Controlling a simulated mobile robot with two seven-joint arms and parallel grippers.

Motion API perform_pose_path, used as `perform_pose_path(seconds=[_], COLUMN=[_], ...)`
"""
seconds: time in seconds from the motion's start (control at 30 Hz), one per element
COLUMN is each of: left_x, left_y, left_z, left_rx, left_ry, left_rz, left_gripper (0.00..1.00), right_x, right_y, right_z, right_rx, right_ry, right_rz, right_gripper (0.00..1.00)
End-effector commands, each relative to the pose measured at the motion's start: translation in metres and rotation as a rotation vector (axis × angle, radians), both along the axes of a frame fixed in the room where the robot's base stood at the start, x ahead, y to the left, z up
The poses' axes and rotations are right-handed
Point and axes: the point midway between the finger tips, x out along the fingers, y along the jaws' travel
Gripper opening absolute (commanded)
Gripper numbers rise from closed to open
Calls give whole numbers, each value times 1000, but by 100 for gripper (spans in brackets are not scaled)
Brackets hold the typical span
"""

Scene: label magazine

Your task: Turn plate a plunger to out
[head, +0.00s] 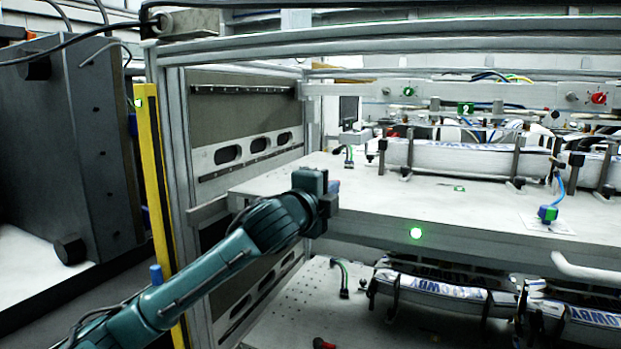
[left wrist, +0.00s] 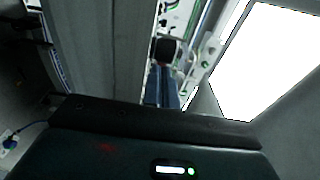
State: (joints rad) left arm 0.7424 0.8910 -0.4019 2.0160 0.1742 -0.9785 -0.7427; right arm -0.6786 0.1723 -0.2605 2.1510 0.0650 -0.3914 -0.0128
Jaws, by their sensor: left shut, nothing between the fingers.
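The upper plate (head: 400,190) is a pale, thick slab in a metal frame. My left gripper (head: 333,187) is at its left front part, mostly hidden behind my own wrist in the head view. In the left wrist view, its blue fingers (left wrist: 162,88) are shut with nothing between them. A dark knob-like thing (left wrist: 168,49) shows just beyond the fingertips; I cannot tell whether it is the plunger or whether the fingers touch it. I cannot make out the plunger for certain in the head view. My right gripper is not in view.
Labelled white stacks (head: 450,157) stand between upright posts on the plate. A blue-green block (head: 547,213) sits at its right front. A lower shelf (head: 290,318) holds more stacks. A yellow post (head: 155,190) and frame stand left; a handle (head: 590,270) juts out right.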

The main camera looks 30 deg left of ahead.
Motion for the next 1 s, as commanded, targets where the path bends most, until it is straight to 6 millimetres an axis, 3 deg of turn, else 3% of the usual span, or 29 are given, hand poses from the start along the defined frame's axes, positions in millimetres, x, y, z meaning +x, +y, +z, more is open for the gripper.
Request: perform_pose_path(seconds=[0.2, 0.57, 1.0], left_x=[8, 11, 14], left_y=[-8, -7, -5], left_z=[6, 1, 2], left_rx=[-2, 0, 0], left_ry=[-1, -4, -3], left_rz=[125, 126, 125], left_gripper=[0, 0, 0], right_x=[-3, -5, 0], right_y=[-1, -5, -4], right_z=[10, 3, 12], right_rx=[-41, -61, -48], right_ry=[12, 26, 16], right_rz=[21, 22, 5], right_gripper=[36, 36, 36])
